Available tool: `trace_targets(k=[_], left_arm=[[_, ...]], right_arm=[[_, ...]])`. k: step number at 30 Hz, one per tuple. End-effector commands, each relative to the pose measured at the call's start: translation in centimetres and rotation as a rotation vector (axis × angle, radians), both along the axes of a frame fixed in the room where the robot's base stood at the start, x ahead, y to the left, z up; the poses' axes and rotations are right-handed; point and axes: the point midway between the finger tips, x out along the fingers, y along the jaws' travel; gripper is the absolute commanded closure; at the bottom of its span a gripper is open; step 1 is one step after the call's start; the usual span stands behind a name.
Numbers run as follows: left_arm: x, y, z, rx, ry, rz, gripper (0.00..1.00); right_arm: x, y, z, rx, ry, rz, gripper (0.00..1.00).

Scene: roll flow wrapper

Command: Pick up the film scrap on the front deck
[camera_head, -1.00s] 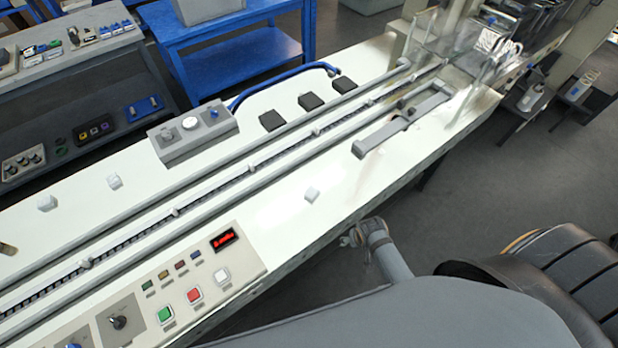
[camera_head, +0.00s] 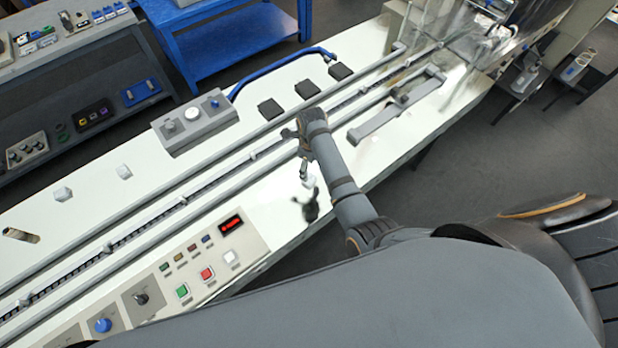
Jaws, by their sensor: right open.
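The film scrap (camera_head: 310,181) is a small whitish piece on the front deck (camera_head: 275,212), the pale strip on the near side of the conveyor rails. My right arm reaches over the deck from the lower right and bends down at the wrist. My right gripper (camera_head: 304,172) is open just above and beside the scrap and partly covers it. Whether the fingers touch the scrap is too small to tell. A dark shadow or reflection lies on the deck just in front of it. My left gripper is not in view.
Conveyor rails (camera_head: 185,202) run along the machine behind the scrap. A grey bar (camera_head: 375,124) lies to the right on the deck. The button panel (camera_head: 185,268) is at the left. Two other small whitish pieces (camera_head: 62,194) (camera_head: 124,171) lie on the far deck, beside a grey box (camera_head: 195,123).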

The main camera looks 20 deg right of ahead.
Motion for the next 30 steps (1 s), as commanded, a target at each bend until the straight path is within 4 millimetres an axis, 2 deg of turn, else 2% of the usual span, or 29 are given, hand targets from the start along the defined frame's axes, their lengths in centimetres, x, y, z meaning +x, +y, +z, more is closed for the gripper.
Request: trace_targets(k=[3, 7, 11, 13, 15, 23, 26, 30], left_arm=[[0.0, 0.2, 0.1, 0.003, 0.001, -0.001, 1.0], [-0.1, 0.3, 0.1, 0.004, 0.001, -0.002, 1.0], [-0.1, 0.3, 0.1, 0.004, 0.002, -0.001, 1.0], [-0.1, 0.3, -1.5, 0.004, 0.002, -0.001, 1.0], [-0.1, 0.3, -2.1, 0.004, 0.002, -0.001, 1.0], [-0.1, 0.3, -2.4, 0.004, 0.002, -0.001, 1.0], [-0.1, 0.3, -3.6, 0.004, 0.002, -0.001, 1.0], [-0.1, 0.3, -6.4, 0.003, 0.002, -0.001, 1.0]], right_arm=[[0.5, 0.6, 0.4, 0.003, 0.011, -0.08, 0.26], [0.5, 0.6, 0.0, 0.002, 0.012, -0.091, 0.26], [0.5, 0.5, -2.1, 0.0, 0.014, -0.09, 0.26], [0.5, 0.5, -4.1, 0.001, 0.011, -0.09, 0.26], [0.6, 0.5, -4.9, 0.002, 0.01, -0.089, 0.26], [0.6, 0.5, -5.3, 0.002, 0.009, -0.089, 0.26], [0.8, 0.4, -6.2, 0.001, 0.01, -0.088, 0.26], [1.3, 0.3, -8.1, 0.002, 0.008, -0.088, 0.26]])
